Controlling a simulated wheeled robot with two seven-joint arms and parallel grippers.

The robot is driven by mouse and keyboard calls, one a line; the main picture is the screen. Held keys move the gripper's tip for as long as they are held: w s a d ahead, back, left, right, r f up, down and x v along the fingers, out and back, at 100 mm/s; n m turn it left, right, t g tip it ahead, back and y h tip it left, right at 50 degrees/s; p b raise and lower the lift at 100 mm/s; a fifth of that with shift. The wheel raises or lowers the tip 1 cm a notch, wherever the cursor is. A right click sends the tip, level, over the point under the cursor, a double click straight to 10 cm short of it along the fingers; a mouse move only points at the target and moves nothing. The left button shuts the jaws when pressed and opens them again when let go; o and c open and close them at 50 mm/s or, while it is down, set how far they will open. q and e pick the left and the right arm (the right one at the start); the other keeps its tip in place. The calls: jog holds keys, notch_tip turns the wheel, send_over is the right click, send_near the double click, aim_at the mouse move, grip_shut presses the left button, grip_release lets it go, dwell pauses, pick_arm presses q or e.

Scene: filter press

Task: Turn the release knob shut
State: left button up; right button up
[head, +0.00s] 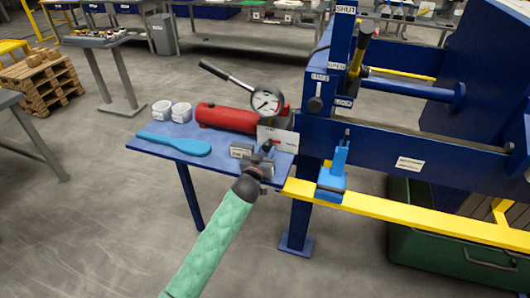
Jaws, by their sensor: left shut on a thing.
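A red hand pump (225,117) with a long dark lever (226,76) lies on a small blue shelf. A round white-faced gauge (266,103) stands at its right end. My left gripper (264,157) is at the shelf's front right, just in front of the pump's gauge end and a small white card (280,138). It is shut on a small part there, apparently the release knob, which the fingers mostly hide. A bit of red shows by the fingertips. Which way the knob is turned cannot be made out. My right gripper is not in view.
To the right stand the blue press frame (385,145), a yellow rail (420,214) and a blue clamp-like part (333,180).

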pick_arm(q)
jog(key=shift+n, duration=0.6)
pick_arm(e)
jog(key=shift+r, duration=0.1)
pick_arm(q)
jog(key=o, duration=0.7)
jog(key=shift+s+a+f, duration=0.1)
jog(key=shift+s, duration=0.25)
jog(key=b+v, duration=0.2)
jog(key=v, duration=0.5)
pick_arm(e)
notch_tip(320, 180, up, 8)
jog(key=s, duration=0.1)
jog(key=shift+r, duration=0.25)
